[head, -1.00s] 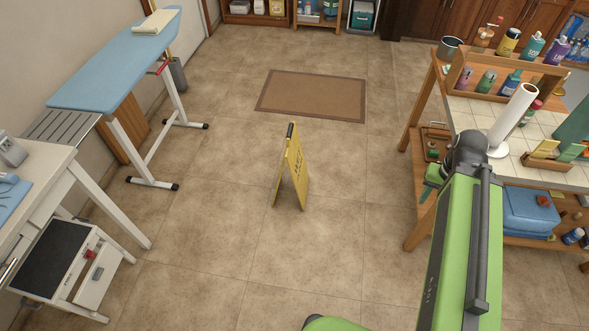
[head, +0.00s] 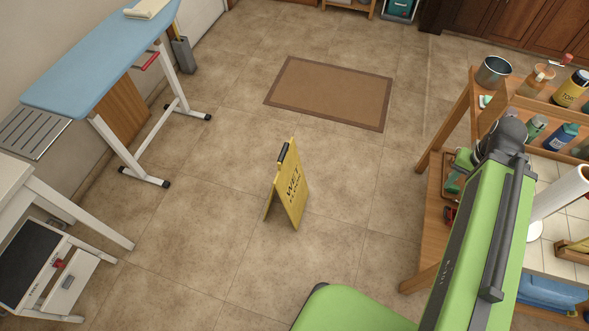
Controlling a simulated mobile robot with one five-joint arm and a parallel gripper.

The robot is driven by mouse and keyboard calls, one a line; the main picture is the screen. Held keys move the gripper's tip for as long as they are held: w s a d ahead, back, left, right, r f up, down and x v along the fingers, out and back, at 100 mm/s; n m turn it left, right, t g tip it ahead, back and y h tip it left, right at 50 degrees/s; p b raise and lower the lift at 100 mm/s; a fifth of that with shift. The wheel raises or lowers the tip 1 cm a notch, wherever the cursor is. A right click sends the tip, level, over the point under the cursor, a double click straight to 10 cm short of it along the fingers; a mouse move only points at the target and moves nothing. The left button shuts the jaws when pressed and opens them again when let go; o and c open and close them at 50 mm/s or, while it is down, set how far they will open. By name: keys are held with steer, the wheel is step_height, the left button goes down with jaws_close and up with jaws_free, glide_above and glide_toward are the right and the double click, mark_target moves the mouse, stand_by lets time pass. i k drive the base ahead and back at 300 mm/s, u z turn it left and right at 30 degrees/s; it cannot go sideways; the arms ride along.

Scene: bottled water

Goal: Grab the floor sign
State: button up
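The yellow floor sign (head: 291,187) stands upright and folded open on the tiled floor in the middle of the head view. It has dark lettering that begins with "WET" and a black handle (head: 283,152) at its top. Bare floor surrounds it. My gripper is not in view. Only my green arm and body parts show at the lower right, apart from the sign.
A brown mat (head: 330,92) lies flat behind the sign. A blue ironing board (head: 105,58) and a white step unit (head: 62,278) stand at the left. A wooden shelf table (head: 436,212) with bottles and a metal pot (head: 493,71) stands at the right. The floor between is clear.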

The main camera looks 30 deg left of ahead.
mark_target(290, 183)
steer(key=u, duration=0.2)
steer(key=i, duration=0.15)
steer(key=z, duration=0.15)
steer(key=k, duration=0.1)
steer(key=u, duration=2.6)
steer(key=i, duration=1)
steer(key=u, duration=0.2)
